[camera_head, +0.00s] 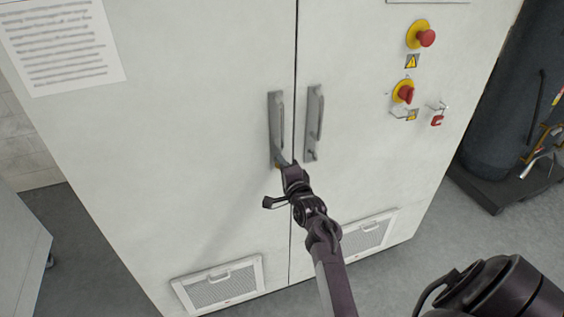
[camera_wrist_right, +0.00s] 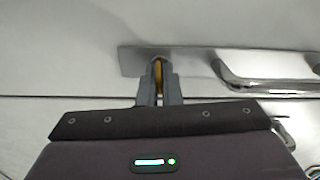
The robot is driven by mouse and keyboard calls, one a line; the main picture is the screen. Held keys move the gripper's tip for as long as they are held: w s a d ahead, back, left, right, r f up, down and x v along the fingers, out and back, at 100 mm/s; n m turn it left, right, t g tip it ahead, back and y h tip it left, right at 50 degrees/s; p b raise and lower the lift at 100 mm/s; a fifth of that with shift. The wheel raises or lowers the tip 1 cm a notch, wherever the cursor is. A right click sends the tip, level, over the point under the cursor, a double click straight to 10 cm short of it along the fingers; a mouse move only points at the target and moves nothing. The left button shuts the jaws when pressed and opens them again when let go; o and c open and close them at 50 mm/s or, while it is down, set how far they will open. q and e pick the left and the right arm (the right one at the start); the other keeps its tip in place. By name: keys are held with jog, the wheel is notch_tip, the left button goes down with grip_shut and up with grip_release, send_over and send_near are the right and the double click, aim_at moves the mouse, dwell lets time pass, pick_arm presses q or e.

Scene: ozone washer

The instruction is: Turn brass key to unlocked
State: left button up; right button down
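The brass key (camera_wrist_right: 158,76) shows as a narrow yellow strip between the two grey fingers of my right gripper (camera_wrist_right: 159,88) in the right wrist view. The fingers are close together on either side of it, at the left handle's plate (camera_wrist_right: 135,61). In the head view my right gripper (camera_head: 281,163) reaches the lower end of the left door handle (camera_head: 275,115), and a speck of the key (camera_head: 278,167) shows there. The key's turn angle cannot be told because the fingers cover most of it. My left gripper is not in view.
A second handle (camera_head: 314,120) is on the right door (camera_head: 350,60) of the white cabinet. A red button (camera_head: 427,38), a red rotary switch (camera_head: 406,93) and a red padlock (camera_head: 437,120) sit further right. Vent grilles (camera_head: 222,289) are low on the doors. Dark cylinders (camera_head: 505,90) stand at right.

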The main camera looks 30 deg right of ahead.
jog(key=shift+m, duration=0.7)
jog(key=c, duration=1.6)
grip_release()
jog(key=shift+f, duration=0.1)
jog(key=shift+n, duration=0.3)
